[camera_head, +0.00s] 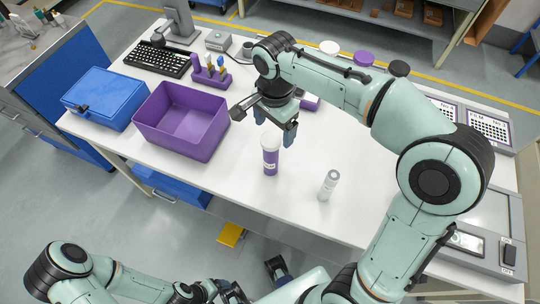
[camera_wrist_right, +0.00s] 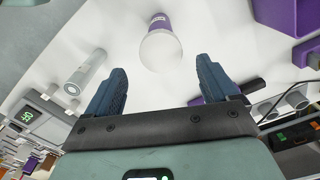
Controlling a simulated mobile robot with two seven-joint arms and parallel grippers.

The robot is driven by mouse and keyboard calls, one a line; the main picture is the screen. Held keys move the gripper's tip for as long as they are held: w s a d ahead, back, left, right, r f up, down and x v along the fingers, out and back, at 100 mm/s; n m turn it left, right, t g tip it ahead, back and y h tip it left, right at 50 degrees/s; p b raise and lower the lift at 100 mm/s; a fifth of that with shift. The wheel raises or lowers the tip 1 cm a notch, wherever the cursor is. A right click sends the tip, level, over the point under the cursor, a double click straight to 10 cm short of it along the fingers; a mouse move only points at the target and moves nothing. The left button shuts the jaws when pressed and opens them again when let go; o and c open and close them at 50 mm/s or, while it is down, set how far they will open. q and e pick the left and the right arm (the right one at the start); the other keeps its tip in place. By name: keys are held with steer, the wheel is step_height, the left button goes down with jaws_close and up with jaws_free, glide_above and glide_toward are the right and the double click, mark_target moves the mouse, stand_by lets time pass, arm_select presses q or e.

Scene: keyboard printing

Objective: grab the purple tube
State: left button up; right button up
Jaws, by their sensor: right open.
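The purple tube (camera_head: 270,162) stands upright on the white table, with a white cap on top. In the right wrist view the tube (camera_wrist_right: 160,22) shows cap-first, just beyond the gap between my fingers. My right gripper (camera_head: 275,127) is open and empty, pointing down above and slightly behind the tube. Its two blue fingers (camera_wrist_right: 161,68) are spread apart and do not visibly touch the tube. My left gripper (camera_head: 252,280) is low at the bottom edge, below the table front, and its jaws are unclear.
A grey-white tube (camera_head: 328,186) stands right of the purple one. A purple bin (camera_head: 168,143) and a blue box (camera_head: 103,99) sit at the left. A purple rack (camera_head: 211,77), keyboard (camera_head: 158,60) and monitor stand (camera_head: 181,22) are behind. The front middle of the table is clear.

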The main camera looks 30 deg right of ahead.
mark_target(271, 139)
step_height(271, 139, down, 3)
steer(key=shift+w+r, duration=0.1)
steer(key=shift+r, duration=0.1)
steer(key=f, duration=0.3)
steer(key=f+b, duration=0.1)
steer(key=f, duration=0.1)
steer(key=shift+a, duration=0.4)
steer(key=shift+c, duration=0.3)
steer(key=c, duration=1.4)
steer(key=shift+r, duration=0.15)
